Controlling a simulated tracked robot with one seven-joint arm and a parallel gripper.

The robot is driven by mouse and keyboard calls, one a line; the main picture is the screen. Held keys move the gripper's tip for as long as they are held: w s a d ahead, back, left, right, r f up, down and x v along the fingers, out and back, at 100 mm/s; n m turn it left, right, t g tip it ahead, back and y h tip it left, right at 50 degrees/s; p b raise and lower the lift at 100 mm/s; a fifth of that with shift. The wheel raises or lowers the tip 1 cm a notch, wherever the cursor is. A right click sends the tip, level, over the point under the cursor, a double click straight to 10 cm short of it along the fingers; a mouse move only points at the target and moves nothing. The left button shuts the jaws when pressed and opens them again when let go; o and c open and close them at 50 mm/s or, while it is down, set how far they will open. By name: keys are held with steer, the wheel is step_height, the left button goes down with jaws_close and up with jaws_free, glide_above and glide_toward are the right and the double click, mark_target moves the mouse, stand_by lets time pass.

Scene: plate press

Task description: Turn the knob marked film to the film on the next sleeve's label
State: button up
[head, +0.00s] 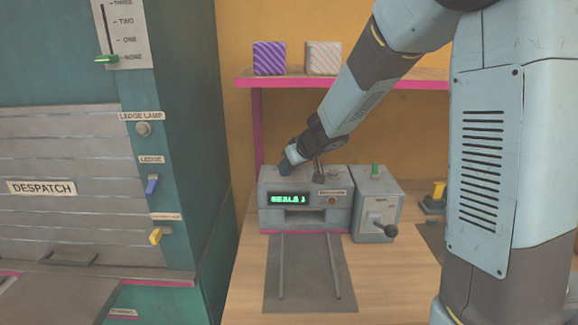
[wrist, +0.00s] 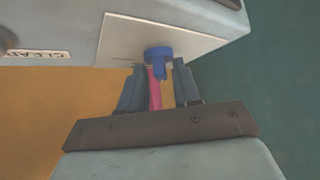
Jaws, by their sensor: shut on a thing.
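A blue knob (wrist: 158,54) stands on a pale plate (wrist: 118,38) in the wrist view. My gripper (wrist: 160,70) has its two fingers on either side of the knob and is shut on it. In the head view my gripper (head: 291,158) reaches down to the top left of a grey machine (head: 305,218), where a bit of the blue knob (head: 285,168) shows. No film marking is readable beside the knob, and its pointer setting cannot be told. No sleeve label can be made out.
The machine has a green lit display (head: 289,199). A grey lever box (head: 377,205) stands right beside it. A teal cabinet (head: 185,190) with switches stands at left. A pink-edged shelf (head: 350,83) holds two striped boxes behind.

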steer(key=shift+w+d+n+g+y, duration=0.15)
steer(key=shift+n+g+y, duration=0.5)
steer(key=shift+n, duration=0.55)
steer(key=o, duration=0.7)
steer(key=shift+f, duration=0.1)
steer(key=v, duration=1.3)
steer(key=shift+d+r, duration=0.25)
steer(key=shift+d, duration=0.1)
